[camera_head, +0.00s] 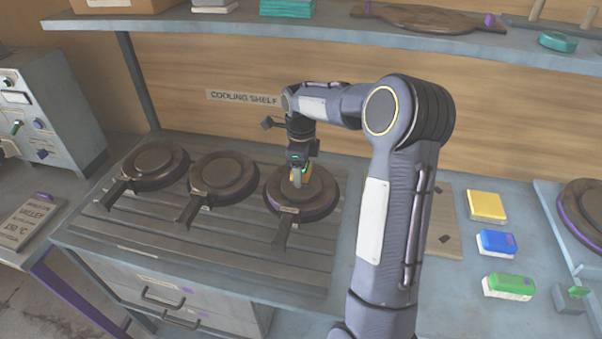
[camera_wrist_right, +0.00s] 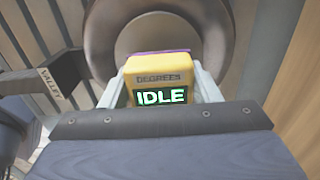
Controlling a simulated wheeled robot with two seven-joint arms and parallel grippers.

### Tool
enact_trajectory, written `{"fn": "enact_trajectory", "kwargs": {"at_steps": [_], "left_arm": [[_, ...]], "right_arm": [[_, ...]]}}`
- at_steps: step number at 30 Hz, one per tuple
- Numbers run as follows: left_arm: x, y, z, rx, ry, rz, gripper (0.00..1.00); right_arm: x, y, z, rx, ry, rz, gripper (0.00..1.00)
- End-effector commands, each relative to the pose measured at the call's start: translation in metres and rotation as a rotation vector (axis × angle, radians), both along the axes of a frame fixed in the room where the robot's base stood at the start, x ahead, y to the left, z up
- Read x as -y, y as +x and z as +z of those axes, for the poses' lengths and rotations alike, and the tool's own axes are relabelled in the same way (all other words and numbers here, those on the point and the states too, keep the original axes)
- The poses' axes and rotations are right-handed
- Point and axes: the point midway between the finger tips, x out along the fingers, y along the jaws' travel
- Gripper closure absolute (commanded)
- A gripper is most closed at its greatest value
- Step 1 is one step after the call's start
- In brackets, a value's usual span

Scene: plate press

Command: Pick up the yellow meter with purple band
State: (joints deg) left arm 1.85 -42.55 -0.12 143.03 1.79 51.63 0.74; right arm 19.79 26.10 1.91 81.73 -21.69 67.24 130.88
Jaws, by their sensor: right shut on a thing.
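The yellow meter with the purple band (camera_wrist_right: 160,72) sits between the fingers of my right gripper (camera_wrist_right: 160,90) in the right wrist view. Its face reads DEGREES and its small screen reads IDLE; a strip of purple shows along its far edge. In the head view my right gripper (camera_head: 299,173) points down over the rightmost round plate press (camera_head: 315,208), with a little yellow showing at its fingers. The gripper is shut on the meter. I cannot tell whether the meter touches the press. My left gripper is not in view.
Two more round presses (camera_head: 223,178) (camera_head: 155,164) stand to the left on the slatted rack. Yellow (camera_head: 486,205), blue (camera_head: 496,242) and green (camera_head: 509,285) blocks lie on the right. An upper shelf (camera_head: 330,32) crosses the back, with a COOLING SHELF label below it.

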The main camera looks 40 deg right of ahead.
Motion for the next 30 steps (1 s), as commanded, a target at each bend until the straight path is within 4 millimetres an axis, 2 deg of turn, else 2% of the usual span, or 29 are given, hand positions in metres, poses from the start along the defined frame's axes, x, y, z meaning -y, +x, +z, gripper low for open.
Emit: {"fn": "enact_trajectory", "kwargs": {"at_steps": [3,13,21,30], "left_arm": [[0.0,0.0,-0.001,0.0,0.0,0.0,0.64],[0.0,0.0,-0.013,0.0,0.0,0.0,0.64],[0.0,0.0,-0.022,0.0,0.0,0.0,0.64],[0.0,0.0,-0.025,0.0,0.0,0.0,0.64]], "right_arm": [[-0.001,0.001,0.02,0.006,0.0,0.001,0.74],[-0.044,-0.035,0.08,0.006,0.0,0.005,0.74],[-0.086,-0.069,0.102,0.004,0.001,0.004,0.74],[-0.106,-0.087,0.115,0.003,0.001,0.0,0.74]]}}
